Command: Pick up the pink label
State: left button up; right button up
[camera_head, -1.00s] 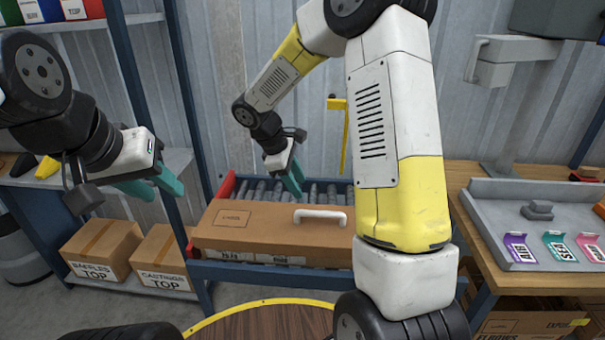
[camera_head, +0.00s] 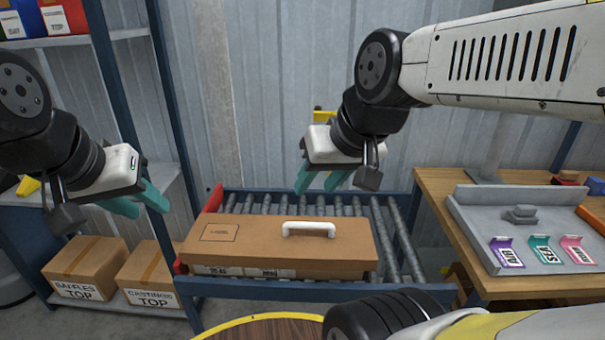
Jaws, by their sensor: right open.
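The pink label (camera_head: 577,250) lies at the right end of a row of labels on the grey tray (camera_head: 470,222), on the wooden bench at the right. A teal label (camera_head: 544,250) and a purple label (camera_head: 506,252) lie to its left. My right gripper (camera_head: 318,184) has teal fingers spread apart, is empty, and hangs above the roller conveyor, well left of the pink label. My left gripper (camera_head: 148,205) is at the left, in front of the shelf, away from the labels. Its teal fingers look apart with nothing between them.
A brown carton (camera_head: 270,262) with a white handle lies on the roller conveyor (camera_head: 395,235). A grey block (camera_head: 520,214) sits on the tray behind the labels. Boxes (camera_head: 85,265) stand on the left shelf.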

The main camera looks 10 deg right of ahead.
aim_at(570, 244)
jog(key=z, duration=2.5)
jog(key=i+u, duration=0.1)
jog(key=u, duration=0.45)
jog(key=i+l+u, duration=0.45)
jog(key=l, duration=0.15)
jog(key=i+l+u, duration=0.1)
jog(key=l+u, duration=0.15)
jog(key=i+l, duration=0.15)
jog(key=l, duration=0.25)
jog(key=i+l, duration=0.15)
jog(key=l, duration=0.25)
jog(key=i+l, duration=0.15)
jog(key=l, duration=0.25)
